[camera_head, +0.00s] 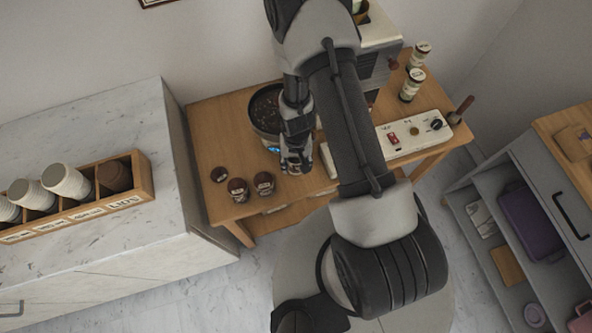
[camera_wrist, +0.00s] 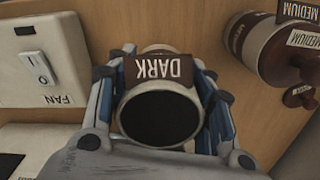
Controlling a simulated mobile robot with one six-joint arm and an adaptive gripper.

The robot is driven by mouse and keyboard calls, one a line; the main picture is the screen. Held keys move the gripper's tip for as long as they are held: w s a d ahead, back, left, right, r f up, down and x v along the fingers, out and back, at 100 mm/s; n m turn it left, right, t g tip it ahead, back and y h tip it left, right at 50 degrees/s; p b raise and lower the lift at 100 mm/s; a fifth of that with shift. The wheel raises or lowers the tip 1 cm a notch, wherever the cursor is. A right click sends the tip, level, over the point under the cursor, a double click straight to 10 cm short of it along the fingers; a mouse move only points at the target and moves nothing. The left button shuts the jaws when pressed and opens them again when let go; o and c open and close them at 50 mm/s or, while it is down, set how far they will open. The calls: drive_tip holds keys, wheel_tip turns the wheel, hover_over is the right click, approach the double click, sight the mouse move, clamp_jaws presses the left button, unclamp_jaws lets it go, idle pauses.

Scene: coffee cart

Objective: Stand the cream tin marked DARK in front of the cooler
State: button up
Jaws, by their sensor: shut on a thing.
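In the wrist view, the tin marked DARK (camera_wrist: 158,72) sits between the fingers of my gripper (camera_wrist: 166,80). Its brown label reads upside down, and a dark round end faces the camera. My gripper is shut on the tin. In the head view my gripper (camera_head: 297,163) points down over the wooden table, just to the front right of the cooler. The tin cannot be made out clearly there. The cooler (camera_head: 253,120) is a round pan with dark contents, partly hidden behind my arm. Whether the tin touches the table cannot be told.
Two brown-and-cream tins (camera_head: 238,190) (camera_head: 264,184) and a small brown piece (camera_head: 219,174) stand at the table's front left. A MEDIUM tin (camera_wrist: 270,52) is right of my gripper. A FAN switch box (camera_wrist: 42,75) is left. Two labelled jars (camera_head: 411,86) stand back right.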

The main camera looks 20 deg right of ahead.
drive_tip(key=shift+f+b, duration=1.9)
drive_tip(key=shift+f, duration=0.2)
drive_tip(key=shift+f, duration=0.25)
drive_tip(key=o, duration=1.3)
drive_tip(key=shift+r, duration=0.2)
